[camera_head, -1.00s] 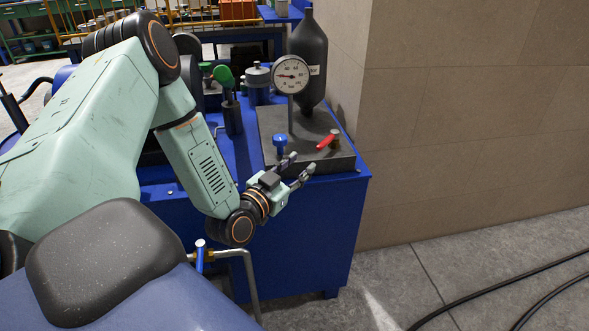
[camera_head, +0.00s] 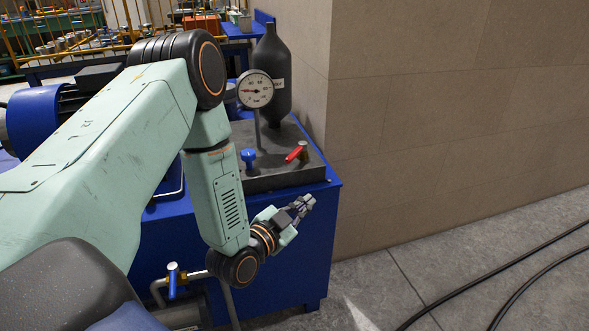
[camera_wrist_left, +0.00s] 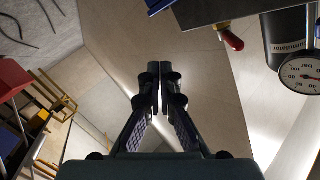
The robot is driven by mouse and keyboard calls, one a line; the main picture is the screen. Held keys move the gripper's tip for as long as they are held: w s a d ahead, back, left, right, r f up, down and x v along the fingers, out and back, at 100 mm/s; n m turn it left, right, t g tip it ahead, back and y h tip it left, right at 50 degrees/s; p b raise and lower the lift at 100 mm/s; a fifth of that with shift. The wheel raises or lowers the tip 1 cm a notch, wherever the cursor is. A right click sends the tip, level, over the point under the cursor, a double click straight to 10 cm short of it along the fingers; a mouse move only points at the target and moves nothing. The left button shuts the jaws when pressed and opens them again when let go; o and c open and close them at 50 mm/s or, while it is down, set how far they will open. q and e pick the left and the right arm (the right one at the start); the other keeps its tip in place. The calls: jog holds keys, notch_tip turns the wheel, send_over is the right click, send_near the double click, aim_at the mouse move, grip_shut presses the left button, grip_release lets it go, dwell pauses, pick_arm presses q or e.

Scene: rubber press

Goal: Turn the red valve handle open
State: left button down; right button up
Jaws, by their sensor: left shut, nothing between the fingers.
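The red valve handle (camera_head: 294,154) sits on a brass fitting on top of the grey block (camera_head: 270,180), which stands on the blue cabinet. In the head view the handle slants up to the right. My left gripper (camera_head: 305,203) is in front of the block, below and apart from the handle. In the left wrist view the fingers (camera_wrist_left: 153,75) are together with nothing between them. The red handle also shows there (camera_wrist_left: 231,40), up and right of the fingertips. My right gripper is not in view.
A pressure gauge (camera_head: 255,89) rises behind a blue knob (camera_head: 248,156) on the block. A black cylinder (camera_head: 271,75) stands behind them. A beige tiled wall (camera_head: 430,120) is close on the right. Black cables (camera_head: 490,275) lie on the floor.

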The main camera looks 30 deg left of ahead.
aim_at(296, 153)
pick_arm(q)
jog(key=w+a+r+m+y+b, duration=0.1)
jog(key=w+a+m+y, duration=0.1)
jog(key=w+m, duration=0.1)
jog(key=w+a+m+y+b, duration=0.1)
jog(key=w+a+m+y, duration=0.1)
jog(key=m, duration=0.2)
jog(key=w+a+r+m+y+b, duration=0.1)
jog(key=w+m+y, duration=0.1)
jog(key=w+m, duration=0.1)
jog(key=shift+w+a+r+t+y, duration=0.3)
jog(key=shift+a+t, duration=0.1)
jog(key=shift+a+r, duration=0.2)
jog(key=shift+a, duration=0.4)
jog(key=shift+m+b, duration=0.3)
jog(key=shift+a, duration=0.2)
